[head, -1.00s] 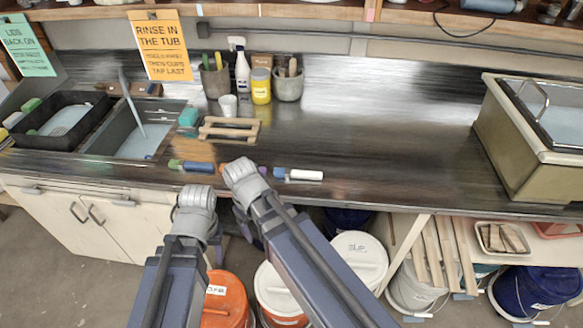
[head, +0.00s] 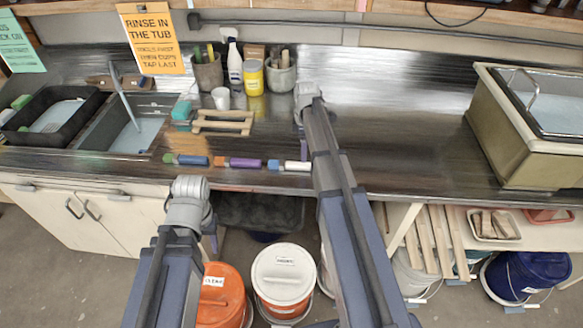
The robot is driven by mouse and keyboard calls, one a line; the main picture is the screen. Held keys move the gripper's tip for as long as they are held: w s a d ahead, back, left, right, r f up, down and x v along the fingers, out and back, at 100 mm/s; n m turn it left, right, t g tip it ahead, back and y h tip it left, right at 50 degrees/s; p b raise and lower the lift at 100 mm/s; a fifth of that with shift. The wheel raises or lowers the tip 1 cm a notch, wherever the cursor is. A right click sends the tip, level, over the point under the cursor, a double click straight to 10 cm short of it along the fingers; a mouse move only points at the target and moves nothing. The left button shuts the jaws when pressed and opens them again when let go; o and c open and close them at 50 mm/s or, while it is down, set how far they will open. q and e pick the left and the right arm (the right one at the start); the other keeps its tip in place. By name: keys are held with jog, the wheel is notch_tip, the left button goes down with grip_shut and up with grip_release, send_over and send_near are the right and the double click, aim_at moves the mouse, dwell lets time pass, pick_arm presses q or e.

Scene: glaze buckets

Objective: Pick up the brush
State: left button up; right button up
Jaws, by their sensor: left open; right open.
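Three short, thick-handled tools lie in a row along the counter's front edge: one blue with a green end (head: 193,160), one purple with an orange end (head: 244,163) and one white with a blue end (head: 292,165). I cannot tell which, if any, is the brush. Sticks or handles also stand in two grey pots (head: 208,76) (head: 281,78) at the back. My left gripper (head: 189,184) is open and empty, in front of the counter edge below the blue tool. My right gripper (head: 306,92) is open over the counter, beside the right pot; its fingertips are hard to see.
A wooden rack (head: 222,122), white cup (head: 221,98), yellow jar (head: 252,79) and spray bottle (head: 235,66) stand near the pots. A sink (head: 97,136) and black tub (head: 22,138) are at left. A large lidded bin (head: 521,150) is at right. The counter's middle right is clear.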

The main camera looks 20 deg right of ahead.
aim_at(292, 166)
jog(key=shift+s+f+b, duration=0.1)
jog(key=shift+f+b, duration=3.05)
jog(key=shift+f, duration=0.35)
jog(key=shift+r, duration=0.1)
jog(key=shift+c, duration=0.2)
grip_shut()
